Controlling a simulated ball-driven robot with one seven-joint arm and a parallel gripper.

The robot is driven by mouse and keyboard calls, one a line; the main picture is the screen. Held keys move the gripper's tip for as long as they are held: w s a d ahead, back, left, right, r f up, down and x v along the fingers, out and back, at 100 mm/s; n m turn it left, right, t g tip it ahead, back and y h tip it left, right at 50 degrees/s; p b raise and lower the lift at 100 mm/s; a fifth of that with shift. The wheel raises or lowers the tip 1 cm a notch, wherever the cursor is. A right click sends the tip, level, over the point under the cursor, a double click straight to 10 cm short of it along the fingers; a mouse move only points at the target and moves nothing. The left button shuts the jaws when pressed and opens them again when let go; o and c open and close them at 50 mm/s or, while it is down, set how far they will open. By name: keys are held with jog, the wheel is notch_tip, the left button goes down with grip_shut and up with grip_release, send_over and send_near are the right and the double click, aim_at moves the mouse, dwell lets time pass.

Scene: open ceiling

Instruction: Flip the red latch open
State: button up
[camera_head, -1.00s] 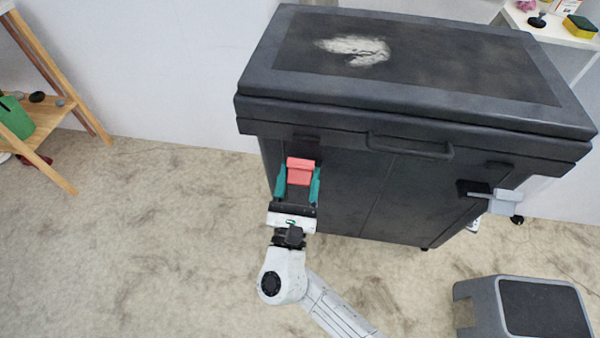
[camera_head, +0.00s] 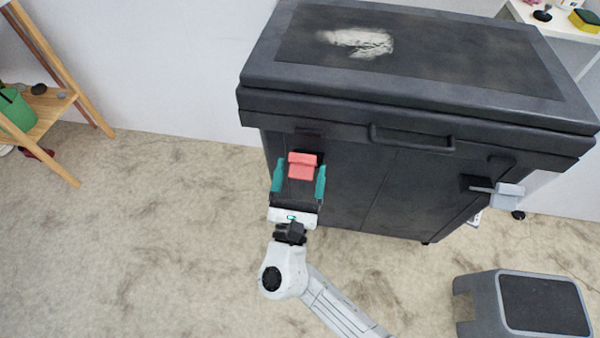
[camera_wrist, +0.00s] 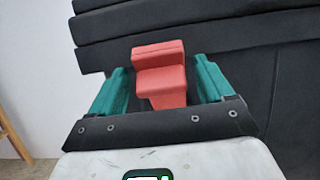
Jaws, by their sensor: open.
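The red latch (camera_head: 301,168) is on the front of a large black chest (camera_head: 400,200), below the lid's left part. In the wrist view the red latch (camera_wrist: 162,75) shows as a stepped block, with its lower end hidden behind the gripper's dark edge. My gripper (camera_head: 298,178) is open, with one teal finger on each side of the latch. In the wrist view my gripper (camera_wrist: 160,88) shows a gap between the latch and each finger. The right finger looks nearer to the latch than the left one.
A grey latch (camera_head: 508,194) sticks out at the chest's right. A handle (camera_head: 412,138) is on the lid's front. A grey stool (camera_head: 530,305) stands at the lower right. A wooden shelf (camera_head: 50,105) stands at the left. The carpet between is clear.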

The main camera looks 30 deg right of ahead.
jog(key=v, duration=1.1)
jog(key=shift+p, duration=0.45)
